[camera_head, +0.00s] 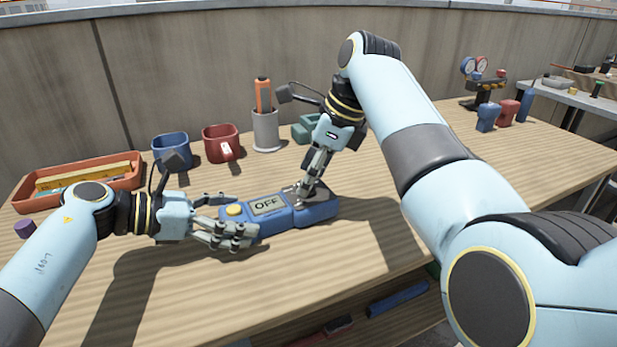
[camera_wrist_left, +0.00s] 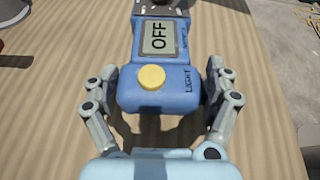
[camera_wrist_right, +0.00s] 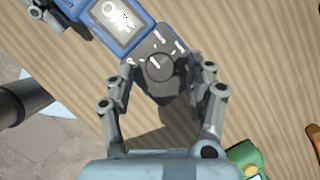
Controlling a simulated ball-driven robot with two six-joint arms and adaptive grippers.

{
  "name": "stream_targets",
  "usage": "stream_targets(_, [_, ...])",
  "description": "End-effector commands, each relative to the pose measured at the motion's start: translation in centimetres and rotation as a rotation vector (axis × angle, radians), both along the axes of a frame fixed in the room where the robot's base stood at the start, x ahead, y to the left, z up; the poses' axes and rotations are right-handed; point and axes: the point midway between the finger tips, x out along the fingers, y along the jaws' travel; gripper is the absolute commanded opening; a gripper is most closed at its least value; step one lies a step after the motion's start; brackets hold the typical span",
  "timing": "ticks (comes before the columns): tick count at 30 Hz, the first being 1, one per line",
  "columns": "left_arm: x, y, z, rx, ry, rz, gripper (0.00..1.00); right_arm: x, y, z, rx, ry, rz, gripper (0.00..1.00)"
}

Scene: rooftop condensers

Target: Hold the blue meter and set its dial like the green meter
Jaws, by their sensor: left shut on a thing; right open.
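The blue meter (camera_head: 326,212) lies on the table with its screen reading OFF. My left gripper (camera_head: 234,218) is shut on its end by the yellow button; the fingers sit on both sides of the blue meter (camera_wrist_left: 130,97) in the left wrist view. My right gripper (camera_head: 304,191) is at the other end, over the dial. In the right wrist view the open right gripper (camera_wrist_right: 156,92) has its fingers either side of the round grey dial (camera_wrist_right: 160,68), whose white mark slants to the upper left. The green meter (camera_head: 303,130) is partly hidden behind my right arm; its dial setting is not visible.
Behind are an orange tray (camera_head: 128,181), a blue mug (camera_head: 171,148), a red mug (camera_head: 221,146) and a grey cup (camera_head: 266,131) holding an orange tool. A gauge set (camera_head: 483,88) stands far right. The front of the table is clear.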

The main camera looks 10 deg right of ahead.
Motion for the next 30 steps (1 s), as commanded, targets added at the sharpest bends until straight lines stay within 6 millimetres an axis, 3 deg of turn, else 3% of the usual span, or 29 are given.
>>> stream_targets(9, [-0.1, 0.0, -0.1, 0.001, 0.002, -0.001, 0.32, -1.1, -2.4, 6.5, 0.0, -0.004, -0.001, 0.55])
stream_targets(15, [-0.1, 0.0, -0.1, 0.001, 0.002, -0.001, 0.32, -1.7, -3.5, 9.2, -0.001, -0.002, -0.002, 0.55])
stream_targets(30, [-0.1, 0.0, -0.1, 0.001, 0.002, -0.001, 0.32, -1.8, -3.7, 9.9, -0.004, -0.009, 0.023, 0.55])
